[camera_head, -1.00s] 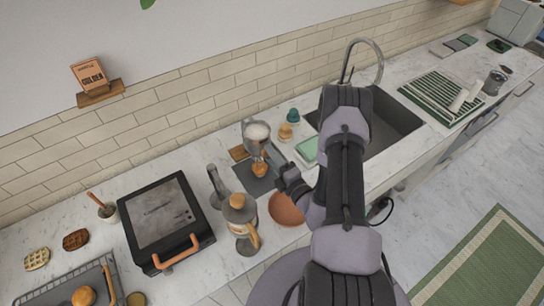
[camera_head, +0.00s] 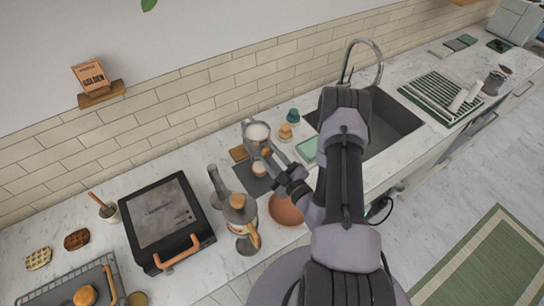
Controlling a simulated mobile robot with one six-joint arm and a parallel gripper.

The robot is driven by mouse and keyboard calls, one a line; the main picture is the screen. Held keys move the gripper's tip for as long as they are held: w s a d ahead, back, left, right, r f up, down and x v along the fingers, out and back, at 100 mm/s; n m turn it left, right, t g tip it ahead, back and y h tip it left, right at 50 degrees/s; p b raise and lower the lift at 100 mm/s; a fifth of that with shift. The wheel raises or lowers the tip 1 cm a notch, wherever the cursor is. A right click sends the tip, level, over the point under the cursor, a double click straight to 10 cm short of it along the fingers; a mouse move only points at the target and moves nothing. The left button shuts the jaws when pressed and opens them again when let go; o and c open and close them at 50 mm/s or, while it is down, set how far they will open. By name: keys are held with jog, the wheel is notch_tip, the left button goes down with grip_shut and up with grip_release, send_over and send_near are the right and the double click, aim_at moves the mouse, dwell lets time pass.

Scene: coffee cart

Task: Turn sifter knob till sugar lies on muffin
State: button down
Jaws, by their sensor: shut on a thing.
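The sifter (camera_head: 257,131) is a grey metal cup with white sugar in it, standing over a dark grey mat (camera_head: 250,184). The muffin (camera_head: 259,169) sits on the mat below the sifter, and its top looks pale, as if dusted white. My gripper (camera_head: 273,157) reaches in from the right and is shut at the sifter's side, on what looks like its small brown knob (camera_head: 266,152). The fingertips are small, and my gripper partly hides the contact.
A bottle (camera_head: 219,183), a French press (camera_head: 239,220) and a terracotta bowl (camera_head: 285,208) stand close in front. A black grill press (camera_head: 165,222) is to the left. Small domed items (camera_head: 286,131), a green box (camera_head: 307,149) and the sink (camera_head: 385,125) are to the right.

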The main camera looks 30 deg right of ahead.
jog(key=shift+r+m, duration=0.1)
jog(key=shift+m, duration=1.4)
jog(key=c, duration=0.9)
grip_release()
jog(key=shift+w, duration=0.1)
